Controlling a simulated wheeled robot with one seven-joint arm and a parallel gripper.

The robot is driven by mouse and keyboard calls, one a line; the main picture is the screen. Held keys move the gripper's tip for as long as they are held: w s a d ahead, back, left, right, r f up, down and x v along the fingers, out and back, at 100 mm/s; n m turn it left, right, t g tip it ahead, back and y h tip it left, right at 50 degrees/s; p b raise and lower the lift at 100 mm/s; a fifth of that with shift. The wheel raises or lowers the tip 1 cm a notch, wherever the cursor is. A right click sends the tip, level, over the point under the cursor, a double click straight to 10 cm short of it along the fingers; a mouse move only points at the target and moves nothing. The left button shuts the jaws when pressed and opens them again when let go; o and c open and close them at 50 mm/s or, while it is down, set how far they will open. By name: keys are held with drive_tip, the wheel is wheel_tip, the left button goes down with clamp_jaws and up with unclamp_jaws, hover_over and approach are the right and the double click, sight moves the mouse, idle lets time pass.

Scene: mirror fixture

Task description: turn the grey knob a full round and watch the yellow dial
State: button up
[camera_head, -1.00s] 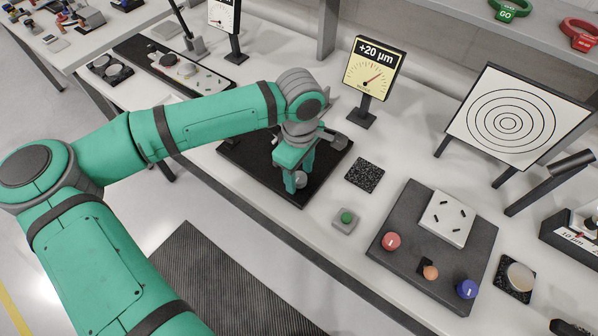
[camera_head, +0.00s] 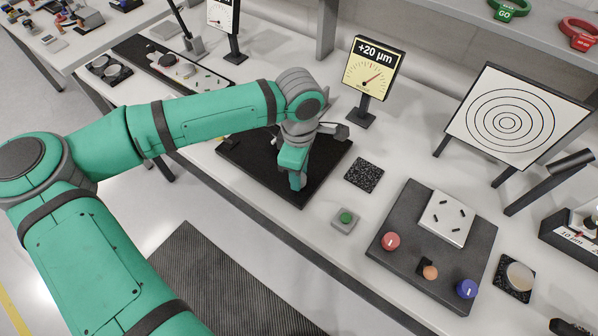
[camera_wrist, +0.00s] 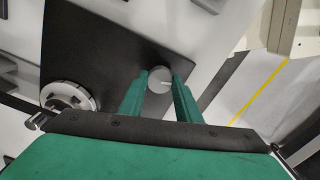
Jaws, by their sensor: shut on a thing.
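In the wrist view, the grey knob (camera_wrist: 159,76) is round with a white index mark pointing right. My gripper (camera_wrist: 161,83) is shut on it, one green finger on each side. In the head view, my gripper (camera_head: 297,182) is low over the black plate (camera_head: 258,170), and its fingers hide most of the knob. The yellow dial (camera_head: 367,78) stands behind on a black stand; its display reads +20 µm and its red needle points to the upper right.
A green button box (camera_head: 345,219) and a dark speckled square (camera_head: 364,175) are right of the plate. Farther right is a dark board (camera_head: 405,220) with red, orange and blue knobs. A ringed target (camera_head: 513,115) stands behind. In the wrist view, a round metallic part (camera_wrist: 69,97) is at left.

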drive_tip(key=n, duration=1.1)
drive_tip(key=shift+n, duration=0.3)
idle(0.4)
drive_tip(key=o, duration=1.1)
drive_tip(key=shift+c, duration=0.2)
wheel_tip(320, 180, up, 11)
